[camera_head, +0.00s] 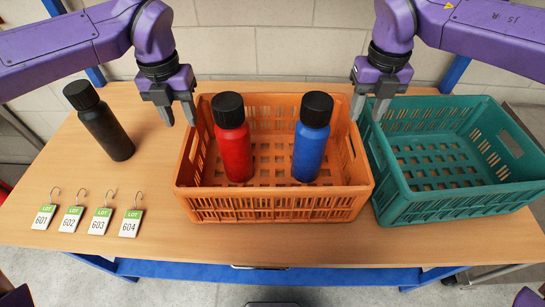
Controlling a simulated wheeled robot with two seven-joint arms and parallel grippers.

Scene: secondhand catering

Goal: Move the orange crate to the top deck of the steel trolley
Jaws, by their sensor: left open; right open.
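The orange crate (272,207) stands on the wooden table, in the middle of the head view. A red bottle (233,150) and a blue bottle (309,150), both with black caps, stand upright inside it. My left gripper (179,116) is open, with its fingers at the crate's upper left side. My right gripper (367,110) is open, with its fingers at the crate's upper right side, between it and the teal crate. I cannot tell whether either gripper touches the rim. I cannot make out the steel trolley for certain in this view.
A teal crate (460,206), empty, stands close to the right of the orange one. A black bottle (104,130) stands at the left on the table (150,170). Several lot tags (100,221) lie at the front left. A brick wall (285,45) is behind the table.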

